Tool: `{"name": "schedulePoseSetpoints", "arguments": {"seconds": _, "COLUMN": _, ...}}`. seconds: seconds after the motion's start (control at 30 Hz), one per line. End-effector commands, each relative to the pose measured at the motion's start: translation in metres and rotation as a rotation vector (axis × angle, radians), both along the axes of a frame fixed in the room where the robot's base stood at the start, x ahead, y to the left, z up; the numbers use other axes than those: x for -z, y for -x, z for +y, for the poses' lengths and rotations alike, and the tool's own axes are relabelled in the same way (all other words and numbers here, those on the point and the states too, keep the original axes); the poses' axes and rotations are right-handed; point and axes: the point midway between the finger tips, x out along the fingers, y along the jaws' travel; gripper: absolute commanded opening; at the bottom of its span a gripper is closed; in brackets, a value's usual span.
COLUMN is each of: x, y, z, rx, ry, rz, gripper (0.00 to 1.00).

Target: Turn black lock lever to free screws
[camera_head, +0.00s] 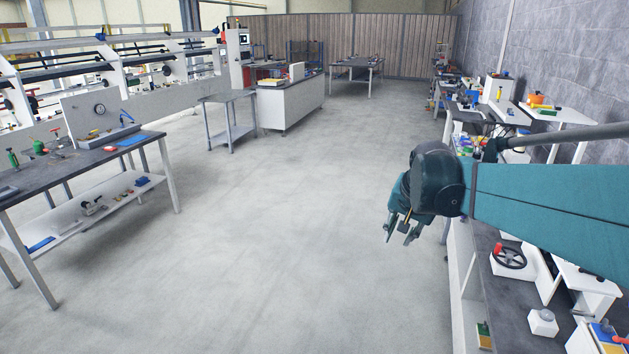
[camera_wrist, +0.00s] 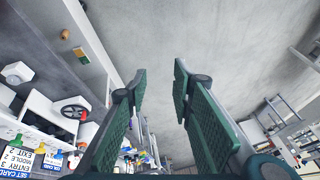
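My gripper (camera_head: 402,231) hangs in the air over the bare floor at the right of the head view. It is open and empty; its two green-padded fingers stand apart in the wrist view (camera_wrist: 160,78). The long rack (camera_head: 115,72) with white end plates and horizontal bars stands at the upper left of the head view, far from my gripper. Small black parts show on it, but I cannot tell which is the lock lever. No screws can be made out. The wrist view does not show the rack clearly.
A grey-topped bench (camera_head: 80,168) with tools stands at the left. A small table (camera_head: 228,97) and a white cabinet (camera_head: 291,97) stand farther back. A bench with a black handwheel (camera_head: 509,256) runs along the right, close to my arm. The middle floor is clear.

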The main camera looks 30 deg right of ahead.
Motion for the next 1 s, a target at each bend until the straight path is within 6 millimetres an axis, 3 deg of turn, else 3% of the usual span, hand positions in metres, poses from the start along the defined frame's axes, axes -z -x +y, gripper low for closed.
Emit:
{"name": "schedulePoseSetpoints", "arguments": {"seconds": 0.03, "x": -0.006, "y": 0.0, "z": -0.018, "rx": 0.04, "ry": -0.01, "rz": 0.002, "gripper": 0.24}}
{"name": "schedulePoseSetpoints", "arguments": {"seconds": 0.27, "x": -0.013, "y": 0.008, "z": -0.094, "rx": 0.21, "ry": -0.063, "rz": 0.009, "gripper": 0.24}}
{"name": "schedulePoseSetpoints", "arguments": {"seconds": 0.57, "x": -0.016, "y": 0.034, "z": -0.194, "rx": 0.433, "ry": -0.13, "rz": 0.014, "gripper": 0.24}}
{"name": "schedulePoseSetpoints", "arguments": {"seconds": 0.77, "x": -0.013, "y": 0.061, "z": -0.261, "rx": 0.583, "ry": -0.176, "rz": 0.012, "gripper": 0.24}}
{"name": "schedulePoseSetpoints", "arguments": {"seconds": 1.0, "x": -0.006, "y": 0.106, "z": -0.339, "rx": 0.763, "ry": -0.23, "rz": 0.009, "gripper": 0.24}}
